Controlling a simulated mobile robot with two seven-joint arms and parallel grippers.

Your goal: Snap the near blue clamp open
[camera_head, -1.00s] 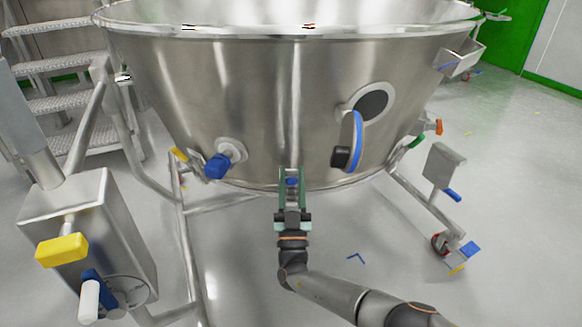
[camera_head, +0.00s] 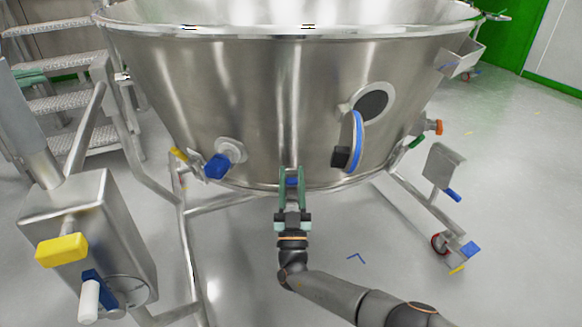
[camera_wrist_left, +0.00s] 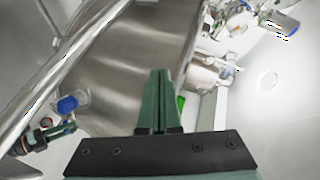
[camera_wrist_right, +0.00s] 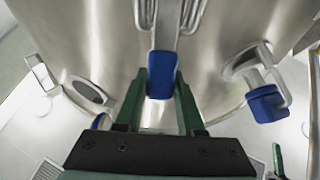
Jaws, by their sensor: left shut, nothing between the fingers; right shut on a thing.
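The near blue clamp (camera_head: 292,182) is at the lower front rim of the big steel bowl (camera_head: 260,100). In the right wrist view its blue tab (camera_wrist_right: 161,68) hangs from a steel wire latch (camera_wrist_right: 165,18) on the bowl wall. My right gripper (camera_head: 291,172) is shut on this tab, with one green finger on each side; it also shows in the right wrist view (camera_wrist_right: 159,82). My left gripper (camera_head: 32,76) shows only as green fingers at the left edge, in front of the steps. In the left wrist view it (camera_wrist_left: 160,74) is shut and empty.
A blue-handled valve (camera_head: 217,165) is left of the clamp and a round port with an open blue-rimmed cover (camera_head: 352,140) is right. A steel box with a yellow handle (camera_head: 62,250) stands at the front left, beside frame tubes. Steps (camera_head: 65,95) are behind.

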